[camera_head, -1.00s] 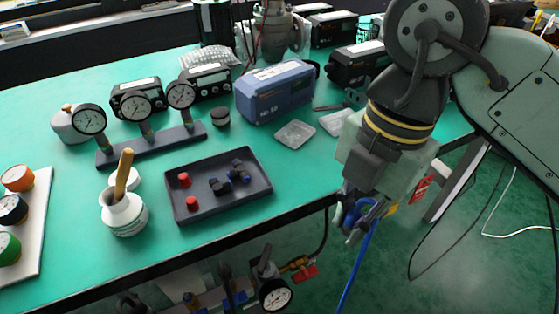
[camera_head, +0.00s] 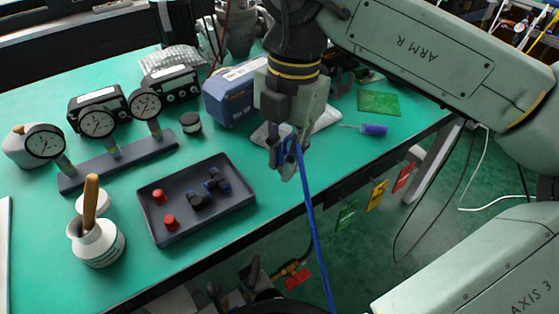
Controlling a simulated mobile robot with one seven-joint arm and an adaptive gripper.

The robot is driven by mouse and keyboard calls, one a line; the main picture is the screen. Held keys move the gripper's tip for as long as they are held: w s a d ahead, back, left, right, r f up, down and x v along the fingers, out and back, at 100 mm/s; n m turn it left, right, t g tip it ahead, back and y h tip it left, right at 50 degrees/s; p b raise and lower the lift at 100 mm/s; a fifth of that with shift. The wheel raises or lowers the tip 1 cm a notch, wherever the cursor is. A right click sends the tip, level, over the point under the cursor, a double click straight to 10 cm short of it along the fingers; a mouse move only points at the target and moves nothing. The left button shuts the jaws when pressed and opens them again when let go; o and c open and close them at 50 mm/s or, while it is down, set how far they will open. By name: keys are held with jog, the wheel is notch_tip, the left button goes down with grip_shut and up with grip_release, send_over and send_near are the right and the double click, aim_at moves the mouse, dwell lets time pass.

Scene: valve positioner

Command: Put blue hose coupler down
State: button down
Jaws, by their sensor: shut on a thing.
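My gripper (camera_head: 284,168) is shut on the blue hose coupler (camera_head: 290,147), mostly hidden between the fingers. A blue hose (camera_head: 314,230) hangs from it past the table's front edge toward the floor. The gripper is over the front part of the green table (camera_head: 310,190), right of the dark tray. I cannot tell the exact height above the table.
The dark tray (camera_head: 190,232) holds red caps (camera_head: 170,222) and blue-black fittings (camera_head: 217,180). A gauge stand (camera_head: 118,160) and a white bottle (camera_head: 98,243) stand left. A blue box (camera_head: 232,97) is behind the gripper. A blue-handled screwdriver (camera_head: 373,130) lies right. Bare table lies between tray and gripper.

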aim_at(278, 182)
jog(key=shift+w+a, duration=0.25)
jog(key=shift+w, duration=0.25)
jog(key=shift+w+a+f, duration=0.1)
jog(key=shift+f, duration=2)
jog(key=c, duration=1.5)
grip_release()
jog(key=shift+r, duration=0.1)
jog(key=shift+c, duration=0.2)
notch_tip(278, 182, up, 12)
jog(key=w, duration=0.1)
jog(key=shift+d+r+p, duration=0.15)
jog(key=shift+d+p, duration=0.2)
jog(key=shift+d, duration=0.1)
jog(key=shift+w, duration=0.1)
